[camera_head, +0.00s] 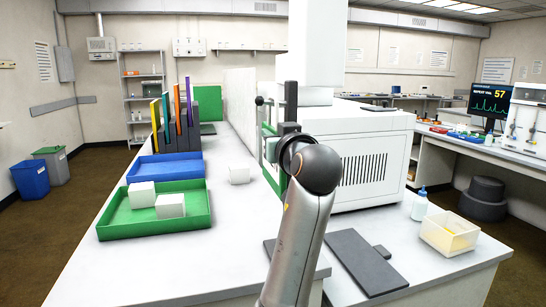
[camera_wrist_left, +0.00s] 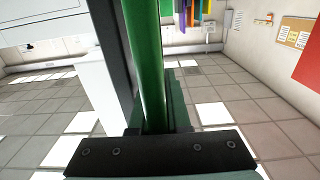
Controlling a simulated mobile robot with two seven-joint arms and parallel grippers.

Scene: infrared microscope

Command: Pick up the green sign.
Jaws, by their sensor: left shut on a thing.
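The green sign shows edge-on as a long, glossy green bar in the wrist view (camera_wrist_left: 147,65), running up from my left gripper (camera_wrist_left: 152,130). My left gripper is shut on it. In the head view my left gripper (camera_head: 284,142) is near the middle, just left of the white microscope body, and is largely hidden behind my own wrist. Green parts of what looks like the sign (camera_head: 275,182) show beside it, above the bench. I cannot see the sign's whole shape. My right gripper is not in view.
A rack with several coloured upright signs (camera_head: 178,115) stands at left behind a blue tray (camera_head: 165,167). A green tray (camera_head: 118,218) holds white blocks. The microscope (camera_head: 370,155) is close on the right.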

